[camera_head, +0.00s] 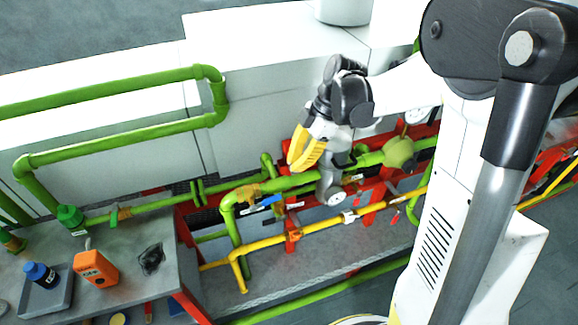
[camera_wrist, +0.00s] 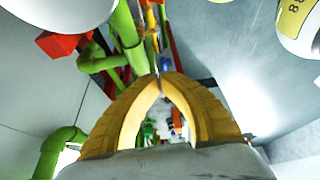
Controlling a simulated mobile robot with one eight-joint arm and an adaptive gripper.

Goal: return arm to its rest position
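My gripper (camera_head: 299,158) is in the middle of the head view, raised in front of the white cabinets and above the pipes. Its yellow fingers point down and to the left. In the wrist view my gripper (camera_wrist: 160,77) has both curved fingertips meeting, with an arch-shaped gap behind them. Nothing shows held between the tips. My arm is bent, running from the white column at the right to the dark wrist joints.
Green pipes (camera_head: 130,135) and a yellow pipe (camera_head: 330,225) run below and left of my gripper on a red frame (camera_head: 290,235). A grey table (camera_head: 140,285) at lower left holds an orange device (camera_head: 95,268) and a blue-capped bottle (camera_head: 40,274) in a tray.

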